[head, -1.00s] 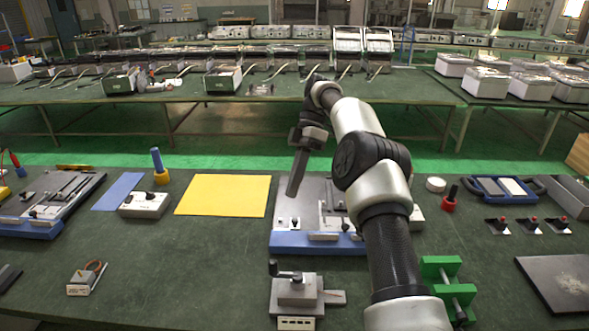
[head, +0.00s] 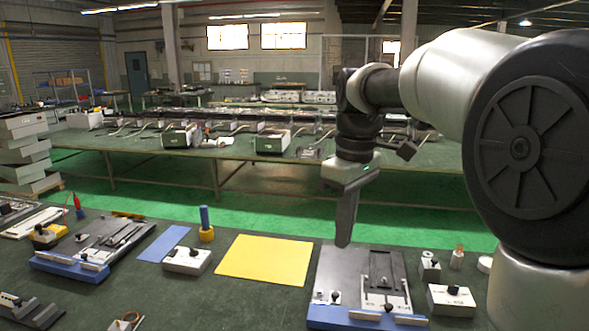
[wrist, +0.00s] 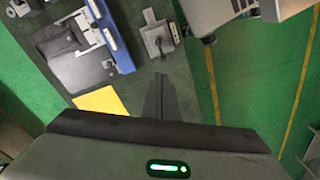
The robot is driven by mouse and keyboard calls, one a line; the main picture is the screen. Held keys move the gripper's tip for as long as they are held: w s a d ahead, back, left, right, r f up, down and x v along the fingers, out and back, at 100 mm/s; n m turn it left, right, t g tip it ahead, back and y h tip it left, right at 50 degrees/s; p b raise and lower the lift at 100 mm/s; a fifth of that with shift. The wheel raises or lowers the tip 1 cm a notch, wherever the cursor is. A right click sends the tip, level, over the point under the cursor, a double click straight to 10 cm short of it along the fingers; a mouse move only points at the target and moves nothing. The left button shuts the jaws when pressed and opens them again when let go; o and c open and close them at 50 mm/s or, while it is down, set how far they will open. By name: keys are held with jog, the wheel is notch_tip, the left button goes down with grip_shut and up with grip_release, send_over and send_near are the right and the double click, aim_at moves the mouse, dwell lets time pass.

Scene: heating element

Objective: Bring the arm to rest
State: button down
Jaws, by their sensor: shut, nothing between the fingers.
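My gripper (head: 343,240) is in the head view, right of the middle, pointing down above the back of the near bench. Its fingers are together and hold nothing. My grey and black arm fills the right side of that view. In the wrist view the shut fingers (wrist: 160,85) point up the picture, with bench and green floor beyond them. A fixture with a blue front edge (head: 365,290) lies on the bench below and a little right of the gripper; the gripper appears to be clear of it.
A yellow sheet (head: 265,260) lies left of the fixture. A white switch box (head: 187,261) and a blue-handled tool in a yellow base (head: 206,225) stand farther left. A small white box (head: 452,301) is at right. A long bench (head: 240,150) stands behind the green floor.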

jog(key=s+d+f+m+t, duration=0.2)
jog(key=s+m, duration=0.3)
jog(key=s, duration=0.4)
jog(key=s+d+f+m+t, duration=0.2)
jog(key=s+m, duration=0.3)
jog(key=s, duration=0.5)
jog(key=shift+s+d+f+t+h, duration=0.15)
jog(key=shift+d+f+t+h, duration=0.2)
jog(key=shift+t, duration=0.45)
